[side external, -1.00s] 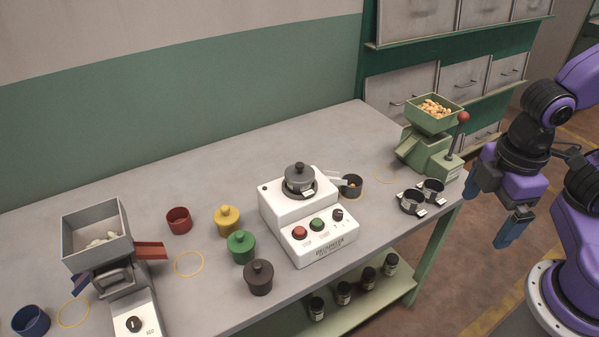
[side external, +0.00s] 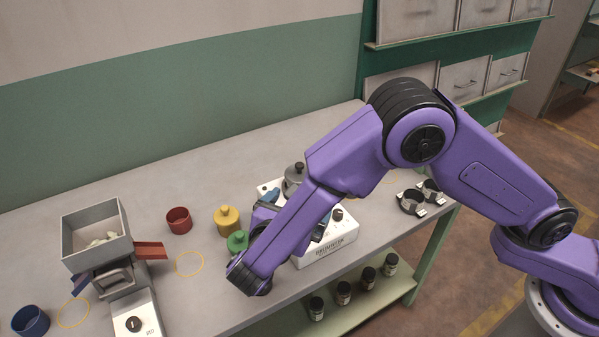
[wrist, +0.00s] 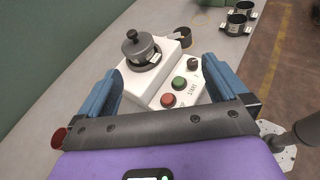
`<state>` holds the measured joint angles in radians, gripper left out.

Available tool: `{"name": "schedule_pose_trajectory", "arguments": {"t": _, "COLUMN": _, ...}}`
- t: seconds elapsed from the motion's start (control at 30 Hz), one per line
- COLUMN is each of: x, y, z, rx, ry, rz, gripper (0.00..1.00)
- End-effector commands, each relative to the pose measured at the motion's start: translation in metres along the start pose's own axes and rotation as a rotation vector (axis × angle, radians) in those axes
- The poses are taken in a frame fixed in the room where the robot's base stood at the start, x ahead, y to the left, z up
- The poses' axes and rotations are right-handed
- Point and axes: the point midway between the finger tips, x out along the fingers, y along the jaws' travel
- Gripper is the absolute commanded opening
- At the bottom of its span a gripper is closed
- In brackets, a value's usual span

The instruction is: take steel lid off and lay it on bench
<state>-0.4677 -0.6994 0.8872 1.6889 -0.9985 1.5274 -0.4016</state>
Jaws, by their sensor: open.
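The steel lid (side external: 295,171), grey with a dark knob, sits on top of the white machine (side external: 334,248). In the wrist view the lid (wrist: 139,47) is upright, seated in the machine's round top, with a small white tag at its side. My gripper (wrist: 162,68) is open and empty, its two blue fingers spread wide. The lid lies ahead of the fingers and left of centre between them, not touched. In the side view my gripper (side external: 294,209) is at the front-left of the machine, mostly hidden by my arm, which also covers part of the machine.
Red (wrist: 168,100) and green (wrist: 179,82) buttons face me on the machine. A small dark cup (wrist: 182,38) stands behind it. Yellow (side external: 227,221) and green (side external: 237,241) lidded pots are to the left. Bare bench (side external: 150,190) lies at the back left.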

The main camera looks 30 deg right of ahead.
Motion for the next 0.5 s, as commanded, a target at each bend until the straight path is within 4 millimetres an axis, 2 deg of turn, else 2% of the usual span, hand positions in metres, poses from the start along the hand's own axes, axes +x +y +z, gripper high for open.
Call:
{"name": "schedule_pose_trajectory", "arguments": {"t": 0.03, "x": -0.006, "y": 0.008, "z": -0.011, "rx": -0.035, "ry": -0.045, "rz": 0.025, "gripper": 1.0}}
{"name": "schedule_pose_trajectory", "arguments": {"t": 0.1, "x": -0.012, "y": 0.017, "z": -0.02, "rx": -0.068, "ry": -0.097, "rz": 0.055, "gripper": 1.0}}
{"name": "schedule_pose_trajectory", "arguments": {"t": 0.3, "x": -0.02, "y": 0.028, "z": -0.034, "rx": -0.115, "ry": -0.175, "rz": 0.097, "gripper": 1.0}}
{"name": "schedule_pose_trajectory", "arguments": {"t": 0.37, "x": -0.017, "y": 0.029, "z": -0.033, "rx": -0.118, "ry": -0.181, "rz": 0.101, "gripper": 1.0}}
{"name": "schedule_pose_trajectory", "arguments": {"t": 0.5, "x": 0.002, "y": 0.031, "z": -0.03, "rx": -0.12, "ry": -0.181, "rz": 0.098, "gripper": 1.0}}
